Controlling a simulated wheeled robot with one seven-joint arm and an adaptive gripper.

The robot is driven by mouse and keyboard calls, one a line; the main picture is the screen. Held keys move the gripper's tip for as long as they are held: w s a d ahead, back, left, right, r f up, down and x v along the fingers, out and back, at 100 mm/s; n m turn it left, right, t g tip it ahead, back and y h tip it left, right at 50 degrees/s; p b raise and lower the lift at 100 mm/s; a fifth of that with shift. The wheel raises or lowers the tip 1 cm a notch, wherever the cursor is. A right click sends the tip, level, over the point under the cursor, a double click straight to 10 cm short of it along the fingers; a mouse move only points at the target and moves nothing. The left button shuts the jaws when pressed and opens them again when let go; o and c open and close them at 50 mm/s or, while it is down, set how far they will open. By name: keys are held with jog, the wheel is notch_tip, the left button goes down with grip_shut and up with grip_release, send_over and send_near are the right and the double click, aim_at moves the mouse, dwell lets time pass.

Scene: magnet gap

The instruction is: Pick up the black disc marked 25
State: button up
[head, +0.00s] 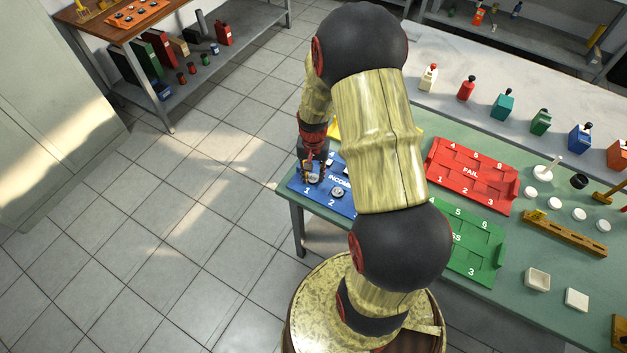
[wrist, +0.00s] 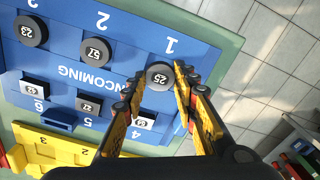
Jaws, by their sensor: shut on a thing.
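The black disc marked 25 (wrist: 159,76) is between the two fingertips of my gripper (wrist: 160,73) in the wrist view. The fingers are shut on its sides. It is at slot 1 of the blue INCOMING tray (wrist: 185,25); I cannot tell whether it touches the tray floor. In the head view my gripper (head: 314,168) is over the tray's left end (head: 297,183), and the disc's marking cannot be read there.
A yellow tray (wrist: 50,150) adjoins. The red FAIL tray (head: 470,172) and green tray (head: 478,240) lie rightward. Open floor lies left.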

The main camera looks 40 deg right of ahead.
jog(key=shift+r+p, duration=1.3)
jog(key=shift+r, duration=0.7)
